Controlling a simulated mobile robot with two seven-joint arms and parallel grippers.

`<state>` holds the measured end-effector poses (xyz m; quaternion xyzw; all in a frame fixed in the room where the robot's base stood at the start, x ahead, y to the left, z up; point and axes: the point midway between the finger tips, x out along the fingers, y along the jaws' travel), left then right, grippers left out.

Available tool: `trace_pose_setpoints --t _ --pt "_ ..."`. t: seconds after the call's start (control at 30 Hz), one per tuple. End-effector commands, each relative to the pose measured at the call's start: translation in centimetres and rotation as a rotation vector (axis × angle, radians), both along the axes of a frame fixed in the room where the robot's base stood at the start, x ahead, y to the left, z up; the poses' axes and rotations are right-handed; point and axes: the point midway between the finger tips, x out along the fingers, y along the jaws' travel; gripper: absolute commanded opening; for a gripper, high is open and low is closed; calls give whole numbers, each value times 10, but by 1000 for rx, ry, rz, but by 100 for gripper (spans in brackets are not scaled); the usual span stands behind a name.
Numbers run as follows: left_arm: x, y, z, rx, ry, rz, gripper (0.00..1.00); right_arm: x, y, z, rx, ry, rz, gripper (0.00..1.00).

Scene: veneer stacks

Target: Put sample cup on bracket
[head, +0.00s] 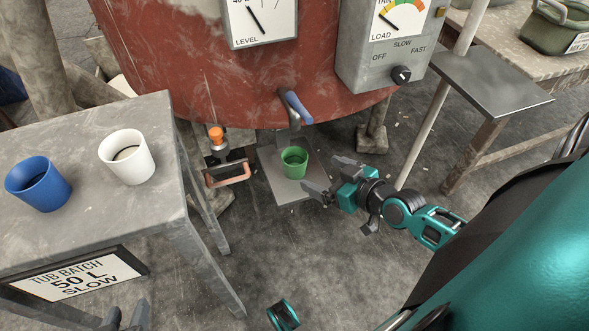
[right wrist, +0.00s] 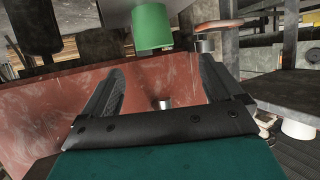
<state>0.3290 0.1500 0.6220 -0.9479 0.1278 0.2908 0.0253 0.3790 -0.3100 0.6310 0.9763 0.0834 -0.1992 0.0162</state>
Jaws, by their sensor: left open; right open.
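A green cup (head: 294,162) stands upright on a small grey bracket plate (head: 290,193) below the blue-handled spout (head: 297,108) of a red tub. My right gripper (head: 329,176) is open and empty just right of the green cup, apart from it. In the right wrist view the green cup (right wrist: 152,27) shows beyond the open fingers (right wrist: 160,80), with nothing between them. A white cup (head: 127,158) and a blue cup (head: 38,184) stand on the grey table at left. My left gripper (head: 127,316) is open at the bottom edge, partly cut off.
The red tub (head: 200,80) fills the back, with a level gauge (head: 259,20) and a control box (head: 385,60). An orange-knobbed clamp (head: 217,140) sits left of the bracket. The grey table (head: 90,125) carries a "TUB BATCH 50 L SLOW" sign (head: 75,273). A metal side shelf (head: 490,80) stands right.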

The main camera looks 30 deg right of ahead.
Motion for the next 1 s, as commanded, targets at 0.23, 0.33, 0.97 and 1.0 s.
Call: trace_pose_setpoints --t 0.23,0.33,0.97,1.0 --pt "0 0 0 -1 0 1 43 -31 101 -16 17 117 93 94" --pt "0 0 0 -2 0 1 43 -41 133 -15 11 156 102 94" --pt "1 -2 17 -8 -2 6 43 -49 160 6 -14 189 87 94" --pt "1 -2 26 -7 -3 6 43 -50 159 13 -16 190 86 94"
